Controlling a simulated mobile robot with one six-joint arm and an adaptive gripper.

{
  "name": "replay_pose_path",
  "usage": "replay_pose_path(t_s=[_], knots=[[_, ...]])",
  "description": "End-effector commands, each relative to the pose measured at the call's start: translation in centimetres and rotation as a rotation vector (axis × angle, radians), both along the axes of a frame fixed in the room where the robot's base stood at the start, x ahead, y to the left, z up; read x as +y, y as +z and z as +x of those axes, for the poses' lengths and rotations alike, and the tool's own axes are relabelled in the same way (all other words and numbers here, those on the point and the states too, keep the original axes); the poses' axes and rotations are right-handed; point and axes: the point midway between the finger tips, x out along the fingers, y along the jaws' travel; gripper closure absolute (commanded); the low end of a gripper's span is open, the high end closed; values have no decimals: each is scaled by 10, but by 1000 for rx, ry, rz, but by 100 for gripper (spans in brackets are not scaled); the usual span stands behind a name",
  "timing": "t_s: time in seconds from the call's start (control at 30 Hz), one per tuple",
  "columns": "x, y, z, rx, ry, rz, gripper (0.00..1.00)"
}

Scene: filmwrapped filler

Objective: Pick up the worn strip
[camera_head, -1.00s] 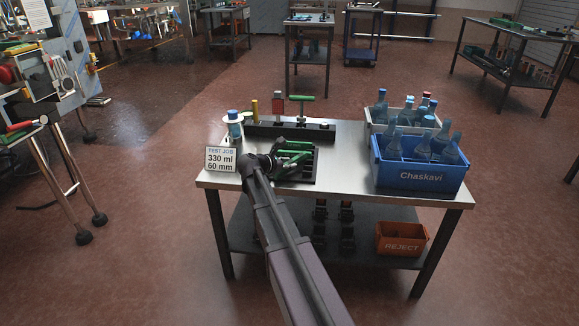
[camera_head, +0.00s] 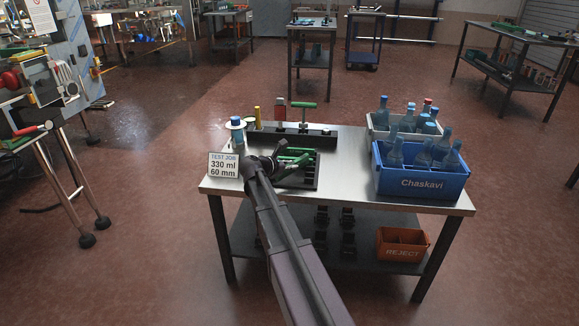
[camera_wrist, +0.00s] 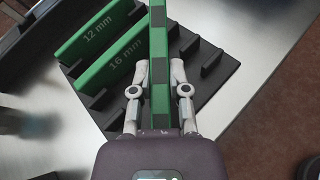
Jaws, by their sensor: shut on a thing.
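In the wrist view, my gripper (camera_wrist: 160,70) is shut on a narrow green strip (camera_wrist: 158,102) with dark patches along its edge, apparently the worn strip. The strip runs up between the two fingers and past the top of the frame; I see no label on it. It is over the black slotted rack (camera_wrist: 205,87); I cannot tell whether it is clear of the slots. Two other green strips, marked 12 mm (camera_wrist: 97,34) and 16 mm (camera_wrist: 122,60), stand in the rack to the left. In the head view, my gripper (camera_head: 270,162) is at the rack's left side, partly hidden by my arm.
The steel table (camera_head: 345,187) holds a blue Chaskavi crate (camera_head: 422,184) and a grey crate (camera_head: 375,131), both with bottles. A sign (camera_head: 223,166) and a blue-capped bottle (camera_head: 237,128) stand at the left. An orange REJECT bin (camera_head: 403,254) sits on the lower shelf.

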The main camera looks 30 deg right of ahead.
Motion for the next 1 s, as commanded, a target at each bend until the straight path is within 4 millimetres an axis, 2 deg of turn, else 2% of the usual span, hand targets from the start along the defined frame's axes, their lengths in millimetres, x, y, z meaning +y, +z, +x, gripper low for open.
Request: replay_pose_path(t_s=[0.03,0.17,0.3,0.6,0.8,1.0], knots=[[0,9,0,0,0,0,100],[0,22,0,0,0,0,100],[10,20,-37,1,0,0,100],[29,26,-103,0,1,-1,100],[38,29,-134,-1,1,-1,100],[43,30,-150,0,0,-1,100]])
